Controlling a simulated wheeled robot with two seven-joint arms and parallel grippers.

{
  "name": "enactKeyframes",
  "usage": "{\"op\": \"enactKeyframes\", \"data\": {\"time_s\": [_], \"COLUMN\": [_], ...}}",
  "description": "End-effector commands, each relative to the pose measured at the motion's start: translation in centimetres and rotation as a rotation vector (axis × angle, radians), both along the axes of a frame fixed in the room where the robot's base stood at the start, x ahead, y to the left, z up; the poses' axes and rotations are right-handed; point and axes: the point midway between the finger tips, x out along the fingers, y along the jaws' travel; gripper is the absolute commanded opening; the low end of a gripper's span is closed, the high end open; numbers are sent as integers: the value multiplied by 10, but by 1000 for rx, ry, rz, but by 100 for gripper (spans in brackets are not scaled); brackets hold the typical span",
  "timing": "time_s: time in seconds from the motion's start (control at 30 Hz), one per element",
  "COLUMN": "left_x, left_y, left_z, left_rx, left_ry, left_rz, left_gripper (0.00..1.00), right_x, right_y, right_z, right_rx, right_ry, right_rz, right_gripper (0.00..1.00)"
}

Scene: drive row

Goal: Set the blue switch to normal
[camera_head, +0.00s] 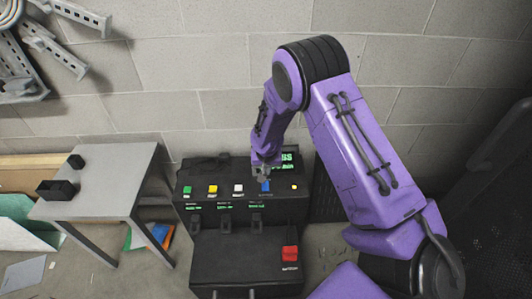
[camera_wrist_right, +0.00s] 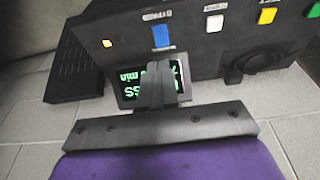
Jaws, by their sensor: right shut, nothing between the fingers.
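The blue switch (camera_head: 265,186) is on the sloped top of a black control console (camera_head: 245,262), to the right of a white one. It also shows in the wrist view (camera_wrist_right: 161,36), with a small label beside it that I cannot read surely. My right gripper (camera_head: 264,170) is shut and empty, just behind the blue switch; in the wrist view its fingertips (camera_wrist_right: 155,68) point at it with a small gap apparent. Contact is hard to judge. The green-lit display (camera_wrist_right: 150,76) is partly hidden by my fingers; its letters end in "SS". My left gripper is out of view.
Green (camera_head: 187,190), yellow (camera_head: 212,189) and white (camera_head: 238,187) controls sit left of the blue one, and a small lit amber lamp (camera_head: 294,187) to its right. A red control (camera_head: 290,253) is lower on the console. A grey table (camera_head: 105,180) stands at left.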

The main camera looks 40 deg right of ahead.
Motion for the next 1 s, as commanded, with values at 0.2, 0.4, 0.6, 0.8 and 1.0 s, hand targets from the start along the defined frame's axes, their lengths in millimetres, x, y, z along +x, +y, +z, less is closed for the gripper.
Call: {"op": "enactKeyframes", "data": {"time_s": [0.2,0.4,0.6,0.8,1.0], "left_x": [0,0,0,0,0], "left_y": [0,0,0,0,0], "left_z": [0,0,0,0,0], "left_rx": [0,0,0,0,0], "left_ry": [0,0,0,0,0], "left_rz": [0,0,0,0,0], "left_gripper": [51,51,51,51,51], "right_x": [-1,-72,-218,-301,-309], "right_y": [1,42,81,85,83], "right_z": [-2,-77,-128,-115,-111], "right_rx": [1,27,-38,-136,-156], "right_ry": [0,-17,-53,-61,-69], "right_rz": [1,20,28,38,37], "right_gripper": [0,0,0,0,0]}}
